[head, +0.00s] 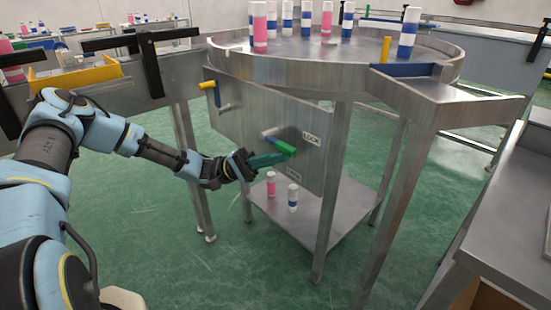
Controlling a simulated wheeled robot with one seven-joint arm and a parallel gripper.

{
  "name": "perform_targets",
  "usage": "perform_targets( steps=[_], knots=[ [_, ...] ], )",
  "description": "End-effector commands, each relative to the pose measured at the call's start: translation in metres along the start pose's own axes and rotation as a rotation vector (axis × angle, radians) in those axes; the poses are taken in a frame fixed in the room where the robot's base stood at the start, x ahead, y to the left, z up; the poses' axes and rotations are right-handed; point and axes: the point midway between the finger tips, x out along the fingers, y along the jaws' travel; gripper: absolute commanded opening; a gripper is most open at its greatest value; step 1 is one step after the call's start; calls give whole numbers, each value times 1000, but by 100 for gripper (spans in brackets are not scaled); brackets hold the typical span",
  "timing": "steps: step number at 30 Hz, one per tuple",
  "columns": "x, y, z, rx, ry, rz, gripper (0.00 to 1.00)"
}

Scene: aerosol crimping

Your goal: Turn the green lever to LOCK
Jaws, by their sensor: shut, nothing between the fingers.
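The green lever (285,148) sits on the steel panel (240,115) under the round table. Its bright green part slants down to the right, with a blue part at its upper left. The LOCK label (311,138) is on the panel to the right of and above the lever. A second small label (293,173) is below it, too small to read. My gripper (275,159) reaches in from the left. Its dark teal fingers are shut and empty, with their tips at the lever's lower side. I cannot tell whether they touch it.
A yellow-handled lever (209,86) is at the panel's upper left. Pink and blue-white cans stand on the round table (300,52). A pink can (271,184) and a white can (292,198) stand on the lower shelf (325,215). Table legs flank the panel.

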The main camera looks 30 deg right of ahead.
Motion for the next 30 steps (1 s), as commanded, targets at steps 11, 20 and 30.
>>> perform_targets(
  steps=[11,20,30],
  knots=[
    [-1,-2,0,1,0,0,0],
    [-16,-48,-4,-3,-4,2,0],
    [-88,-38,-5,1,-1,-1,0]
  ],
)
